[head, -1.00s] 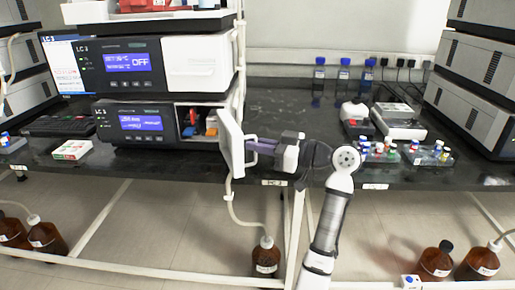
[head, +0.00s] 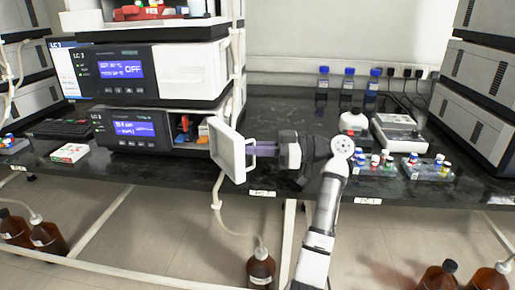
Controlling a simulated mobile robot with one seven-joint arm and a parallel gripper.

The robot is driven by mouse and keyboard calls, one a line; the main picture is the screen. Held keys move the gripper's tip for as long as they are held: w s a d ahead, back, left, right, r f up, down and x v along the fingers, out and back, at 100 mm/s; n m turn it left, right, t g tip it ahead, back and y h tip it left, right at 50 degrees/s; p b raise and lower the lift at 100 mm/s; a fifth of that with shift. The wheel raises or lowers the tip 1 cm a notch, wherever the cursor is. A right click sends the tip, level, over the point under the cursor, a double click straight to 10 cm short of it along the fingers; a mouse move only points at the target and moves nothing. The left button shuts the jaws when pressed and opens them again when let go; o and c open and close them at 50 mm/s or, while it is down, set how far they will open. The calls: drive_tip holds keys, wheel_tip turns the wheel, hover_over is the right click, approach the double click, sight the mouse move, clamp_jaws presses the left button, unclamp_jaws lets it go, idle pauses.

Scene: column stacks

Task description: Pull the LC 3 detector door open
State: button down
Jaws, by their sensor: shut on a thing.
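The LC 3 detector is the lower unit (head: 139,129) of the LC 3 stack, with a lit blue display. The open compartment (head: 190,130) shows dark, red, blue and orange parts inside. My gripper (head: 252,150) is at the door's right edge, its purple fingers shut on the door. The exact grip point is partly hidden by the door's rim.
The upper LC 3 unit (head: 150,73) sits above the detector. Vial racks (head: 428,169) and a small white balance-like device (head: 400,132) stand on the black bench (head: 290,115) to the right. Blue-capped bottles (head: 347,82) stand at the back. Brown bottles (head: 261,268) stand below the bench.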

drive_tip(key=shift+w+a+f, duration=0.1)
drive_tip(key=shift+w, duration=0.25)
drive_tip(key=c, duration=2)
unclamp_jaws()
drive_tip(key=o, duration=0.4)
drive_tip(key=shift+w+f, duration=0.2)
drive_tip(key=shift+o, duration=0.2)
drive_tip(key=shift+s, duration=0.1)
drive_tip(key=d, duration=1.4)
drive_tip(key=shift+w, duration=0.2)
drive_tip(key=shift+r, duration=0.1)
